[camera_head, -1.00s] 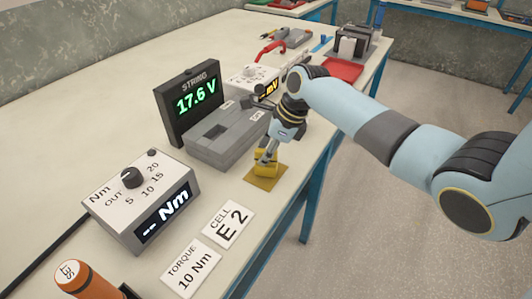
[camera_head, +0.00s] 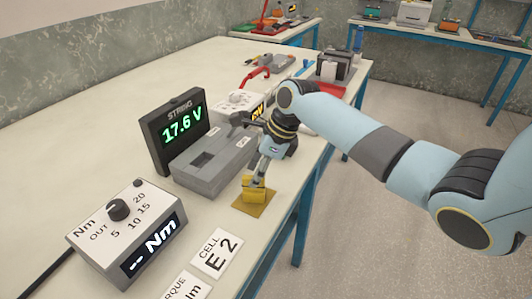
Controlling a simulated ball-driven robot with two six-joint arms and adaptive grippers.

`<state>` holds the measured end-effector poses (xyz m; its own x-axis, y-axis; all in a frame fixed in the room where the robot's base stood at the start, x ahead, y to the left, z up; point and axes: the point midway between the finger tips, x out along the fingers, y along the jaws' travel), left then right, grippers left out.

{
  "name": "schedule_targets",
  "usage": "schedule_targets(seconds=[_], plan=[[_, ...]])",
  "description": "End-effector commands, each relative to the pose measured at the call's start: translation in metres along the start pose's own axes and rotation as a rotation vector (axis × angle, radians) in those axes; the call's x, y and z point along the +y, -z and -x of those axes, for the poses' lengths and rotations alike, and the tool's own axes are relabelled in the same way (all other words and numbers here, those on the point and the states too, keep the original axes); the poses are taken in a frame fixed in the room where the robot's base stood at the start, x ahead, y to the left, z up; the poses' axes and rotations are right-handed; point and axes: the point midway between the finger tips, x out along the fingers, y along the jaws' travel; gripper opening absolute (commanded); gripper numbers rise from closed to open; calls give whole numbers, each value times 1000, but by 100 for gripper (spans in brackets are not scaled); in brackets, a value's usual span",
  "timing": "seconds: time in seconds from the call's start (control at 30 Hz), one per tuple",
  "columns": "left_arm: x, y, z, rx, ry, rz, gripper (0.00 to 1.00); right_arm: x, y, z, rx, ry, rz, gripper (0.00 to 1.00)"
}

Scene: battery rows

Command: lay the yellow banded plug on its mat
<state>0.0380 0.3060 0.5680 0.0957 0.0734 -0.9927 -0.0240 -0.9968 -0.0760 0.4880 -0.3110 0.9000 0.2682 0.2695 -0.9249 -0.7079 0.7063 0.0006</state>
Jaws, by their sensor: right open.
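The yellow plug (camera_head: 255,195) rests on its dark yellow mat (camera_head: 248,210), near the front edge of the table. My right gripper (camera_head: 258,180) points down right at the top of the plug, with its fingertips touching or very close to it. The gripper is open. The arm comes in from the right and hides part of the table behind it. The plug's band is too small to make out. My left gripper is not in view.
Left of the mat stand a grey block (camera_head: 212,165) and a voltage display (camera_head: 181,131) reading 17.6 V. A torque box (camera_head: 125,228) and a "CELL E 2" card (camera_head: 217,252) lie nearer.

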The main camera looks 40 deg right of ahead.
Motion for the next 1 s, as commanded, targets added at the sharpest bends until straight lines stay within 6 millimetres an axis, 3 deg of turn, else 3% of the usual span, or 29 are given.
schedule_targets(seconds=[0.2, 0.4, 0.57, 1.0], plan=[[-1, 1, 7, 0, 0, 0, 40, -2, 0, 53, 1, 5, 3, 41], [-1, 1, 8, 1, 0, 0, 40, -1, 0, 83, 0, 3, 1, 41], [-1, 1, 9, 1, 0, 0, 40, 0, 0, 91, 0, 1, 0, 41], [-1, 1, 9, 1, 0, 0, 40, 0, 0, 91, 0, 0, -1, 41]])
